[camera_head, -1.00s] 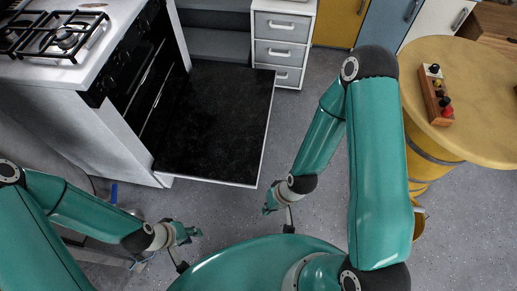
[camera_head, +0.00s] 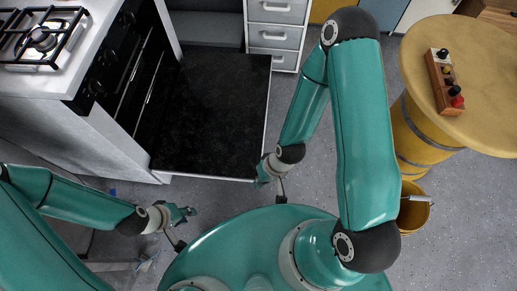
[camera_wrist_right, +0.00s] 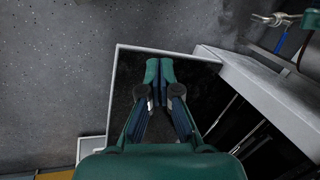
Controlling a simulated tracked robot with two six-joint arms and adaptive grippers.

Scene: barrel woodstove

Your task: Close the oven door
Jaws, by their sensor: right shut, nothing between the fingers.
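The oven door (camera_head: 212,110) is a black panel with a pale rim. It is folded down and stands out flat to the right of the oven's front in the head view. My right gripper (camera_head: 261,173) is at the panel's near right corner; whether it touches the rim, I cannot tell. In the right wrist view its shut, empty fingers (camera_wrist_right: 160,68) overlap the dark panel (camera_wrist_right: 128,80). My left gripper (camera_head: 188,212) is below the panel's near left corner, apart from it; its finger opening is too small to judge.
The white stove (camera_head: 65,110) with gas burners (camera_head: 42,38) stands at left. Grey drawers (camera_head: 276,38) are behind the panel. A round yellow table (camera_head: 480,95) and a yellow bucket (camera_head: 413,212) are at right. Grey floor is free between the panel and the table.

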